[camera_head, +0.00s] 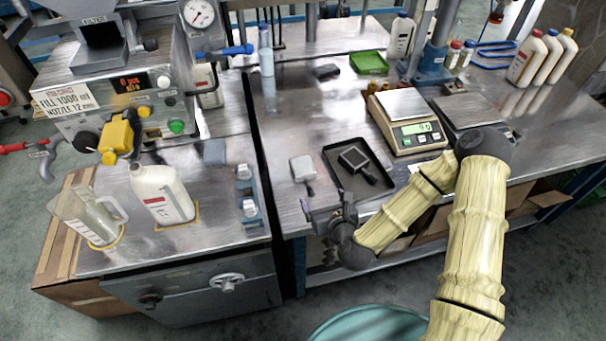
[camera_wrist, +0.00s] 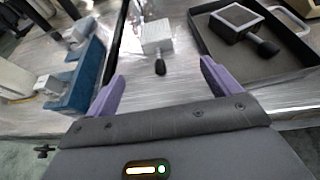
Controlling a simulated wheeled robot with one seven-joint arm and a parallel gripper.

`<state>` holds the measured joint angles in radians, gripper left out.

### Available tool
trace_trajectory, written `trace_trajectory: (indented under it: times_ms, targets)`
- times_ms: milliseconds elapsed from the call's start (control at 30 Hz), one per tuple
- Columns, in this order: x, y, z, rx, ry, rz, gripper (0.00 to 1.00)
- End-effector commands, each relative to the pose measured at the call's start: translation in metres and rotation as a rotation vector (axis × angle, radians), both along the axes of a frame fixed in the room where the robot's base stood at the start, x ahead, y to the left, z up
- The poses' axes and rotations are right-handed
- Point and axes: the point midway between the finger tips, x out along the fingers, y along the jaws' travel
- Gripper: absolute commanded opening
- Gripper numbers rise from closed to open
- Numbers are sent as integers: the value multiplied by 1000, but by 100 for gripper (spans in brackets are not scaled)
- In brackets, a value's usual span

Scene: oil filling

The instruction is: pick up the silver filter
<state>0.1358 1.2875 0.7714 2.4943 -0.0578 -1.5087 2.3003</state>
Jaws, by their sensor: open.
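A silver, square-headed filter (camera_head: 302,168) with a short dark handle lies on the metal table, left of a black tray (camera_head: 328,150). In the wrist view the silver filter (camera_wrist: 157,36) lies ahead of my gripper, its black handle pointing toward me. My gripper (camera_wrist: 162,70) is open and empty, its two purple fingers spread to either side of the handle's line. In the head view my gripper (camera_head: 325,208) is at the table's front edge, nearer than the filter and apart from it. A second, dark-framed filter (camera_head: 353,159) with a black handle lies in the tray.
A scale (camera_head: 408,125) stands right of the tray, and a green tray (camera_head: 368,63) lies behind. Left across a gap, the filling machine's bench holds a white bottle (camera_head: 160,193), a clear jug (camera_head: 93,218) and a blue holder (camera_head: 247,195).

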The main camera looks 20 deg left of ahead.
Motion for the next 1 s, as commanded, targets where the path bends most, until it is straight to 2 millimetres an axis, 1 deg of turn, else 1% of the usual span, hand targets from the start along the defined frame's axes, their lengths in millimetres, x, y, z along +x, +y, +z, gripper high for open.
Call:
trace_trajectory:
  times_ms: [33, 500, 1000]
  targets:
    - [2, 1, -5, 0, -2, 0, 89]
    - [12, 4, -7, 1, -4, -5, 89]
    - [12, 8, -12, -2, -1, 0, 89]
